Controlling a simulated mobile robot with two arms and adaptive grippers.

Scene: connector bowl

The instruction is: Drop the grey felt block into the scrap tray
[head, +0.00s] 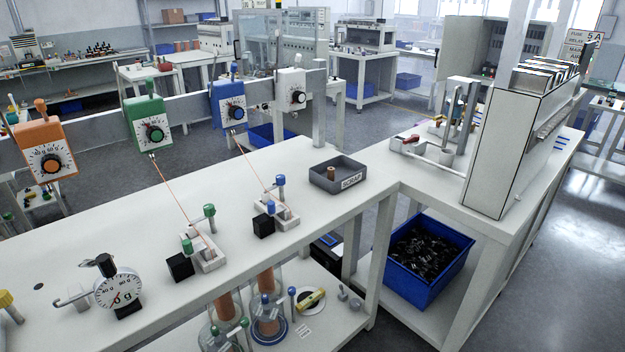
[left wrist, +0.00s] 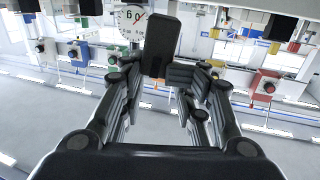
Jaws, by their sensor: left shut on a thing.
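The scrap tray (head: 318,181) is a dark grey open box with a white label, on the far right part of the long bench in the head view. A small copper-brown cylinder (head: 331,173) stands inside it. In the left wrist view my left gripper (left wrist: 155,75) is shut on a dark grey, rounded rectangular block (left wrist: 163,45) that stands up between the fingertips. I cannot tell from its surface whether it is felt. A white dial (left wrist: 130,20) shows right behind it; I cannot tell whether they touch. Neither gripper shows in the head view.
Two clamps (head: 205,250) (head: 287,215) with black cubes (head: 180,266) (head: 263,226) and copper wires stand left of the tray. A dial gauge (head: 118,290) stands at the front left. A white machine (head: 505,150) rises on the right bench. The bench around the tray is clear.

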